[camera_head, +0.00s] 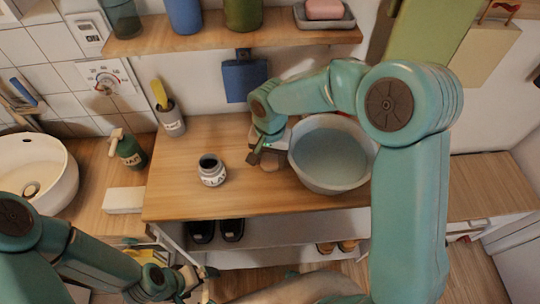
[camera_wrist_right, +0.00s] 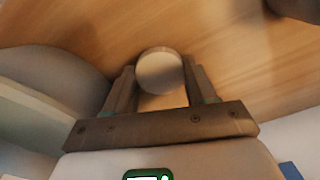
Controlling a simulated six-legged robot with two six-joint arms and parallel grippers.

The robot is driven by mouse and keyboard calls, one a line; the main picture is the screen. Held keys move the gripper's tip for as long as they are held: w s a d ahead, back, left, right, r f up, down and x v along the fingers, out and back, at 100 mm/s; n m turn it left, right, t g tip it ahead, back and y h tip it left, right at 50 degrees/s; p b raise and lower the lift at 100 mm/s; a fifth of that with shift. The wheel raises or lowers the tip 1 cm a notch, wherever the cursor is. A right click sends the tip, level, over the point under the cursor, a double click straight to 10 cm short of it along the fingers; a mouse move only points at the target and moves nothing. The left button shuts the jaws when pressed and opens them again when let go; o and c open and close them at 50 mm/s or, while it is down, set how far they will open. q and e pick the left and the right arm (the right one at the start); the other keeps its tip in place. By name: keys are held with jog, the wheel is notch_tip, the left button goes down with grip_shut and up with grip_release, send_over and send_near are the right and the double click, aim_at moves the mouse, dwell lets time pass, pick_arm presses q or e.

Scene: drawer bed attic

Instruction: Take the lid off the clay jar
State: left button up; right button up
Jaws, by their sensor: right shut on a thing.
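The clay jar (camera_head: 212,176) is a small grey pot with a dark-lettered label, upright on the wooden counter. Its dark mouth shows uncovered. My right gripper (camera_head: 262,156) is to the right of the jar, low over the counter and apart from it. In the right wrist view the fingers (camera_wrist_right: 162,85) are shut on a pale round piece (camera_wrist_right: 160,66), which looks like the lid. A brownish round shape (camera_head: 270,166) shows just under this gripper; I cannot tell whether it touches the counter. My left gripper (camera_head: 203,284) is low at the bottom, partly cut off, its jaw opening unclear.
A large pale basin (camera_head: 333,183) stands on the counter close to the right gripper. The counter's front middle (camera_head: 235,205) is clear.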

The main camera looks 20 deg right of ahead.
aim_at(270, 160)
jog(key=shift+f, duration=0.1)
jog(key=shift+f, duration=0.15)
jog(key=o, duration=0.9)
jog(key=shift+r, duration=0.2)
notch_tip(270, 160, up, 12)
jog(key=shift+r, duration=0.1)
